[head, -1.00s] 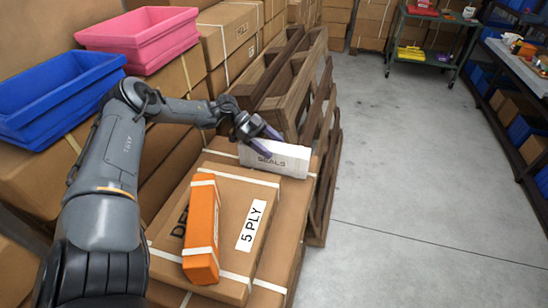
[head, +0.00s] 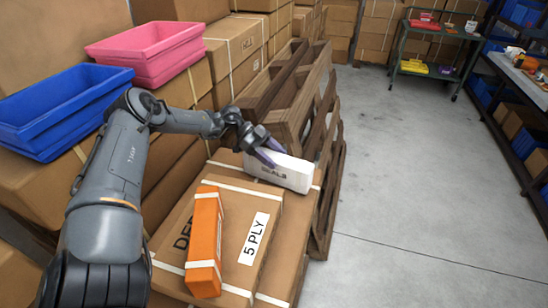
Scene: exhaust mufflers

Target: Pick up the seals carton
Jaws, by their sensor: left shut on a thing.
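The seals carton (head: 290,175) is a white box with dark lettering on its side, partly blurred. It is at the far end of the stack of brown boxes, beside the wooden pallets. My left gripper (head: 268,156) is shut on the seals carton, with its purple fingers at the carton's left part. The carton looks slightly tilted, its right end lower in the picture. I cannot tell whether it is clear of the box below. My right gripper is not in view.
An orange carton (head: 204,240) lies on a brown box marked 5 PLY (head: 258,205). A blue bin (head: 62,110) and a pink bin (head: 150,52) stand on boxes at the left. Wooden pallets (head: 318,120) lean beside the stack. Open concrete floor lies to the right.

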